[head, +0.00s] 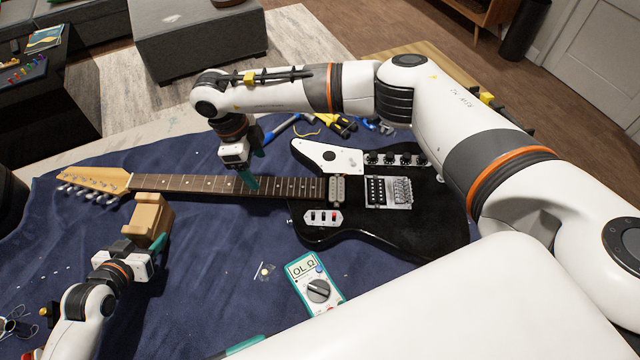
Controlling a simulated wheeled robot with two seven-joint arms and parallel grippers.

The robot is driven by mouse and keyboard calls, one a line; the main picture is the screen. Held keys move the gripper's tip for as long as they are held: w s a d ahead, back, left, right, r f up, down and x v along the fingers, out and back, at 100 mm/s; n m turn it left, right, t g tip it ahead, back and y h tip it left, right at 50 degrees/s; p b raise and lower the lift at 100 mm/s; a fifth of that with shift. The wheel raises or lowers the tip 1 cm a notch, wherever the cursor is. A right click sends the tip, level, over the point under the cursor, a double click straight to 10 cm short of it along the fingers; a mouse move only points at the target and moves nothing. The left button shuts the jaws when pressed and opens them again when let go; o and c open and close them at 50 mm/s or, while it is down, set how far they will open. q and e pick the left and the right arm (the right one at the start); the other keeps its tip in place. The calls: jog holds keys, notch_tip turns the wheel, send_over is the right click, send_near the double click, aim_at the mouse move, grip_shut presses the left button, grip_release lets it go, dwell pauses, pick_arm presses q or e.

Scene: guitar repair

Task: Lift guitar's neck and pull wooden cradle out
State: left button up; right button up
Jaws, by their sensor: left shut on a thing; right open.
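The black electric guitar (435,215) lies on a blue cloth, its body to the right and its light wooden headstock (98,181) to the left. My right gripper (249,182) is open at the middle of the guitar's neck (200,185), its teal fingers pointing down there; whether they touch the neck is unclear. The wooden cradle (150,213) is at the near side of the neck, close to the headstock end. My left gripper (152,246) is shut on the cradle's near side. Contact between cradle and neck cannot be made out.
Pliers (338,124) and a blue-handled tool (282,128) lie behind the neck. The blue cloth (215,255) is mostly clear between my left gripper and the multimeter.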

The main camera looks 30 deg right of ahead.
aim_at(133, 234)
pick_arm(q)
jog(key=shift+r+p, duration=2.55)
jog(key=shift+r, duration=0.05)
jog(key=shift+f, duration=0.1)
